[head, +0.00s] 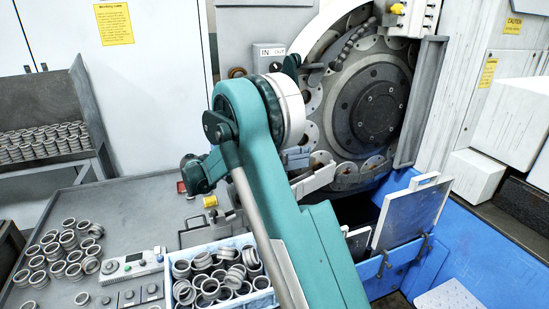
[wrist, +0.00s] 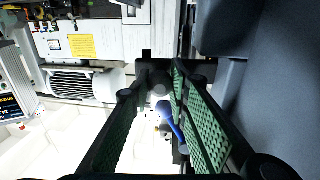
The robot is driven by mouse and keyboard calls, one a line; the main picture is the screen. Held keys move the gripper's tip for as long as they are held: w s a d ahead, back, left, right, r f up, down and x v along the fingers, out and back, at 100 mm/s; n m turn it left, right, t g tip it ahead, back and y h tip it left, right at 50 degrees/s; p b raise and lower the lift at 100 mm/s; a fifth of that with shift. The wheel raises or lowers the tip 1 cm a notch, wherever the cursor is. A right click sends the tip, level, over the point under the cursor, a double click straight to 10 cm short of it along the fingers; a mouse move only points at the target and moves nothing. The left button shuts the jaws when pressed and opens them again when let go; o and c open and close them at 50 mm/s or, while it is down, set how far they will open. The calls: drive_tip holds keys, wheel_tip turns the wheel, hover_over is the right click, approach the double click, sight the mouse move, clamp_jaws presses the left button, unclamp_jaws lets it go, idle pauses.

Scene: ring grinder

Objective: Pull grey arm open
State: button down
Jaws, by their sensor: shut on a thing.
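The grey arm (head: 315,179) shows in the head view as a pale bar low in front of the round grinder wheel housing, partly hidden behind my teal arm. My gripper (wrist: 158,84) shows in the wrist view with its two green-padded fingers running to a dark grey piece at their tips. It is shut on the grey arm, though the contact itself is dark and hard to make out.
A blue-white crate of metal rings (head: 222,277) and a control box (head: 131,266) sit on the grey table (head: 130,212), with loose rings at left. The round grinder face (head: 375,105) stands behind. A grey flap (head: 411,215) rises from the blue machine bed at right.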

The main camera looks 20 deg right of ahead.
drive_tip(key=shift+w+a+m+g, duration=0.4)
drive_tip(key=shift+m+g, duration=0.1)
drive_tip(key=shift+g, duration=0.3)
drive_tip(key=c, duration=2.2)
unclamp_jaws()
drive_tip(key=shift+s+d, duration=0.15)
